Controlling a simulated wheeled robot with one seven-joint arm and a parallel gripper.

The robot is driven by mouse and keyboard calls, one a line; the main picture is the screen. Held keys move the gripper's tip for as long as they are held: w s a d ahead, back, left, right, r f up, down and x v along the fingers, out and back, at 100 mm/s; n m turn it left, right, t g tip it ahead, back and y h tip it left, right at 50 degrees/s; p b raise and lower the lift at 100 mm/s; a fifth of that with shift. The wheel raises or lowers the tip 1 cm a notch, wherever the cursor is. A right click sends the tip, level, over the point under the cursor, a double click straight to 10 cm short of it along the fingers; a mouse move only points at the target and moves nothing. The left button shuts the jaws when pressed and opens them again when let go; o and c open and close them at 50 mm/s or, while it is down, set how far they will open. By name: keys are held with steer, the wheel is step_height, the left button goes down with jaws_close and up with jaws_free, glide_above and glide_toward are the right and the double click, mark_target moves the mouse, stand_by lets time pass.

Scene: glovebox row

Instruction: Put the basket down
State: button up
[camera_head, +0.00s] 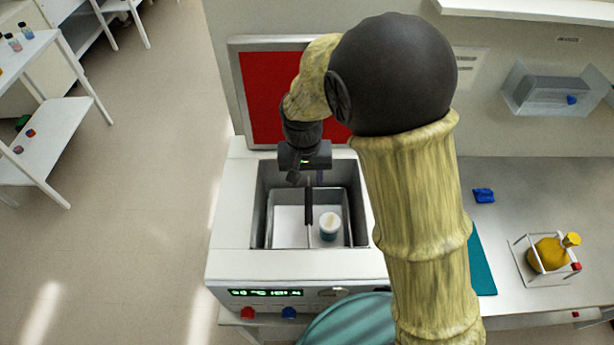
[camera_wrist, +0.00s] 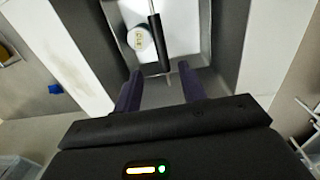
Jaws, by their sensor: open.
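The basket (camera_head: 290,226) sits inside the open well of the white bath unit (camera_head: 300,265). It is a grey, open-topped box with a pale floor and an upright black handle (camera_head: 308,206). A white-capped jar (camera_head: 330,226) stands in it, right of the handle. In the wrist view the handle (camera_wrist: 158,45) and the jar's lettered cap (camera_wrist: 140,40) show beyond my fingers. My gripper (camera_wrist: 160,86) is open, its two dark fingers apart with nothing held between them. In the head view my gripper (camera_head: 309,178) is above the handle's upper end. Whether the basket touches the well floor is hidden.
A raised red-faced lid (camera_head: 262,95) stands behind the well. To the right, a bench holds a blue object (camera_head: 483,195), a teal mat (camera_head: 481,262) and an amber flask (camera_head: 550,254) in a white frame. Open floor (camera_head: 130,230) lies left of the unit.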

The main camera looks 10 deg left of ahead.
stand_by(0.3)
steer(key=s+d+r+m, duration=0.1)
steer(key=s+d, duration=0.1)
steer(key=d, duration=0.6)
steer(key=s+d+r+t, duration=0.1)
steer(key=s+d+r, duration=0.1)
steer(key=d, duration=0.7)
steer(key=s+d+r+m+t, duration=0.1)
steer(key=s+d, duration=0.2)
steer(key=d, duration=0.6)
steer(key=shift+r+m+y, duration=0.3)
steer(key=shift+r, duration=0.05)
steer(key=shift+w+d, duration=0.1)
steer(key=shift+f, duration=0.2)
steer(key=shift+c, duration=0.2)
steer(key=shift+c, duration=0.3)
